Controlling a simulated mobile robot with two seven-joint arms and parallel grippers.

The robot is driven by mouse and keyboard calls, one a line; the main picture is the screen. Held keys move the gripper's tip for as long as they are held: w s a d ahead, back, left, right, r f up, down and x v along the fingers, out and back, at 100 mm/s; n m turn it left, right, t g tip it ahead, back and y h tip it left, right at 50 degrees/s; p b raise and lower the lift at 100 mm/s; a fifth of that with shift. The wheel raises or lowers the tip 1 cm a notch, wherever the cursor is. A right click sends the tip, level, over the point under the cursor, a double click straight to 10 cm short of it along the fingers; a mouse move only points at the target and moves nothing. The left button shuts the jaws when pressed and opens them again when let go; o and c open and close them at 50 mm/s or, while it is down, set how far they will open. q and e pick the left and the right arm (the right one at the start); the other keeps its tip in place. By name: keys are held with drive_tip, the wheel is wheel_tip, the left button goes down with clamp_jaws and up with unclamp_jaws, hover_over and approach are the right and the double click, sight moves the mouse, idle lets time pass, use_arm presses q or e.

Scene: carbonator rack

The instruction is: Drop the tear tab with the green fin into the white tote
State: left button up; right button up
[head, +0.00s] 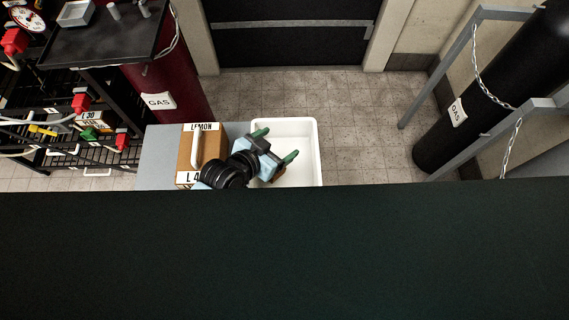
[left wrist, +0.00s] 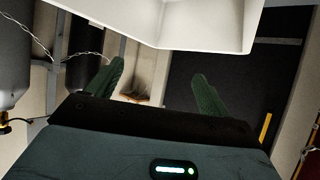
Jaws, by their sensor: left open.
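The white tote (head: 312,140) stands at the right end of a grey surface in the head view. Its white wall (left wrist: 205,25) also fills the top of the left wrist view. My left gripper (head: 281,141) is over the tote, its two green fingers spread apart. The fingers also show apart in the left wrist view (left wrist: 158,72), with nothing clearly held between them. A small brown piece (head: 279,174) shows beside the gripper body; I cannot tell what it is. I cannot make out the tear tab with the green fin. My right gripper is out of view.
A brown LEMON box (head: 185,158) stands left of the tote. A wire rack (head: 60,150) with hoses and red and green fittings is at the left. A red gas cylinder (head: 185,95) and a black one (head: 470,105) stand behind. A dark panel (head: 290,250) covers the foreground.

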use_arm(q)
drive_tip(key=p+v, duration=0.1)
drive_tip(key=v, duration=0.7)
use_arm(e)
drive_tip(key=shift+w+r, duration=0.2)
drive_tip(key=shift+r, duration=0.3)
use_arm(q)
drive_tip(key=shift+f, duration=0.1)
drive_tip(key=s+a+f+n+y+p, duration=0.1)
drive_tip(key=s+a+n+y+p, duration=0.1)
drive_tip(key=s+a, duration=0.3)
drive_tip(key=s+a+f+n+y+p, duration=0.1)
drive_tip(key=s+a, duration=0.4)
drive_tip(key=s, duration=0.6)
drive_tip(key=s+a+f+n+y+p, duration=0.1)
drive_tip(key=s+a+n+y+p, duration=0.1)
drive_tip(key=s, duration=0.6)
drive_tip(key=a+n+p, duration=0.1)
drive_tip(key=a, duration=0.1)
drive_tip(key=shift+a+y, duration=0.4)
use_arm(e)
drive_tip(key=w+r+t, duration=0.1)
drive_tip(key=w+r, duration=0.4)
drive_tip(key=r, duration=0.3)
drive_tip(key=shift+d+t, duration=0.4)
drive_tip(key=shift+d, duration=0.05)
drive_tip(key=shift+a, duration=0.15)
